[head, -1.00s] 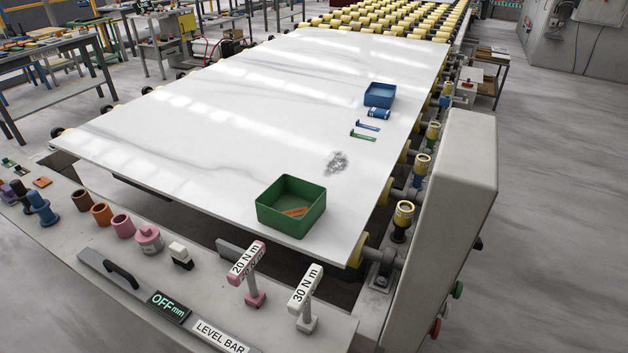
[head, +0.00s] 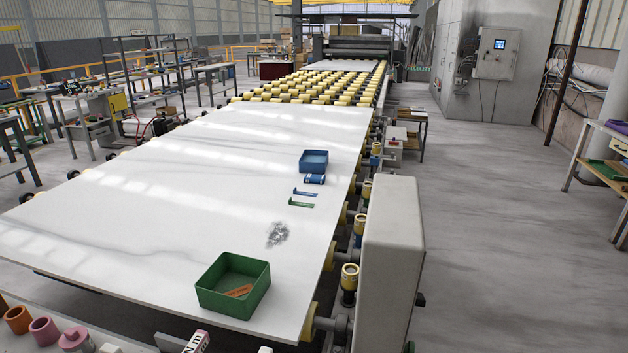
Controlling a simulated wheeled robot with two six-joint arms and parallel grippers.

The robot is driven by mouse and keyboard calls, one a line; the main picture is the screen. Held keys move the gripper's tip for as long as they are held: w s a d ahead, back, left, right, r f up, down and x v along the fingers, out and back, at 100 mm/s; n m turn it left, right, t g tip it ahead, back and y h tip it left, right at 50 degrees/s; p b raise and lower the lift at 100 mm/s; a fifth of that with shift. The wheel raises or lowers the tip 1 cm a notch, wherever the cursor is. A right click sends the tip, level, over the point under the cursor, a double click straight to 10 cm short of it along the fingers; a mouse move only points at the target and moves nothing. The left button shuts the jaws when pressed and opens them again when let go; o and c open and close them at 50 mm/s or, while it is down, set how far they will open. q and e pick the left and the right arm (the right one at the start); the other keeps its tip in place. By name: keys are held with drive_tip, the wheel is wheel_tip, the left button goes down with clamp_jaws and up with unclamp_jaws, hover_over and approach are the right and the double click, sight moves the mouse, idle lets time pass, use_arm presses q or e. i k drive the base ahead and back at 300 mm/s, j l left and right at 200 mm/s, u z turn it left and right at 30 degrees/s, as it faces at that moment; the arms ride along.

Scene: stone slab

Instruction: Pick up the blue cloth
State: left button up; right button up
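A small blue rolled bundle (head: 314,179) with a pale marking lies on the white stone slab (head: 150,190), close against the near side of an open blue box (head: 314,161). It looks like the blue cloth, but it is too small to be certain. Neither of my grippers is in view.
An open green box (head: 233,286) with an orange piece inside stands near the slab's front edge. A grey speckled patch (head: 278,234), a blue strip (head: 304,193) and a green strip (head: 301,203) lie on the slab. A tall grey housing (head: 388,260) borders its right side; open floor lies beyond.

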sight(309, 179)
drive_tip(key=i+l+u, duration=0.15)
drive_tip(key=l, duration=0.5)
drive_tip(key=i+l+u, duration=0.15)
drive_tip(key=l, duration=0.5)
drive_tip(key=i+l+u, duration=0.15)
drive_tip(key=l, duration=0.55)
drive_tip(key=l+u, duration=0.1)
drive_tip(key=l, duration=0.6)
drive_tip(key=i+l+u, duration=0.15)
drive_tip(key=i+l, duration=0.15)
drive_tip(key=i+l+u, duration=0.1)
drive_tip(key=i+l, duration=0.15)
drive_tip(key=i+l+u, duration=0.15)
drive_tip(key=l, duration=0.3)
drive_tip(key=i+l+u, duration=0.1)
drive_tip(key=i+l, duration=0.2)
drive_tip(key=i+l+u, duration=0.15)
drive_tip(key=l, duration=0.3)
drive_tip(key=i, duration=0.05)
